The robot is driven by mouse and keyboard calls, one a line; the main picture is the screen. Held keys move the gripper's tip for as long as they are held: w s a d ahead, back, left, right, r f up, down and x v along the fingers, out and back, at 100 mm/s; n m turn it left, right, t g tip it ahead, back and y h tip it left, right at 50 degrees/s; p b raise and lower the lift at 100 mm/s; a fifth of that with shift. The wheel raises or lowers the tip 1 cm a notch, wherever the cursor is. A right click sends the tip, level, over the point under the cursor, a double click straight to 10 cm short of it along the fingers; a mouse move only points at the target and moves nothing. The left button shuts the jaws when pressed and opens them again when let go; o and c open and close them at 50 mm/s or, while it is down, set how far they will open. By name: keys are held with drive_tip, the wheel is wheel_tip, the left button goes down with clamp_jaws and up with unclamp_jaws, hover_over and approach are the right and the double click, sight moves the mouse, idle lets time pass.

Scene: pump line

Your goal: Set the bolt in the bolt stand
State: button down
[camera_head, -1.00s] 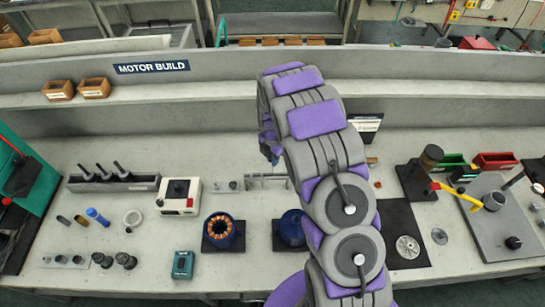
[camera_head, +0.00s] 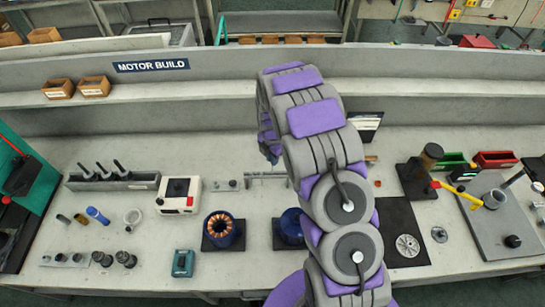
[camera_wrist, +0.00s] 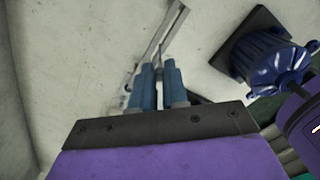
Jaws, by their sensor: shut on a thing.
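My gripper (camera_wrist: 158,68) shows in the wrist view as two blue fingers close together, pointing down at the pale bench. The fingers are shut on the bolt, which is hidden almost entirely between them. A narrow metal rail or strip (camera_wrist: 166,32) lies just past the fingertips; I cannot tell whether anything touches it. In the head view my arm hides most of the gripper. A small grey plate with little parts (camera_head: 229,185), possibly the bolt stand, lies left of the arm, beside a low metal rack (camera_head: 266,176).
A blue motor housing (camera_wrist: 268,58) on a dark base stands right of the fingers. A copper-wound stator (camera_head: 220,230), a white box with a red button (camera_head: 179,196) and a teal device (camera_head: 183,263) stand to the left. A dark mat (camera_head: 398,215) lies right of the arm.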

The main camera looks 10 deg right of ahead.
hover_over(272, 173)
drive_tip(key=shift+w+f+b, duration=0.15)
drive_tip(key=shift+f+b, duration=0.2)
drive_tip(key=shift+f, duration=1.7)
drive_tip(key=shift+f, duration=1.05)
drive_tip(key=shift+f, duration=0.8)
drive_tip(key=shift+r, duration=0.1)
drive_tip(key=shift+r+p, duration=0.7)
drive_tip(key=shift+r, duration=4.4)
drive_tip(key=shift+f, duration=0.2)
drive_tip(key=shift+f, duration=0.5)
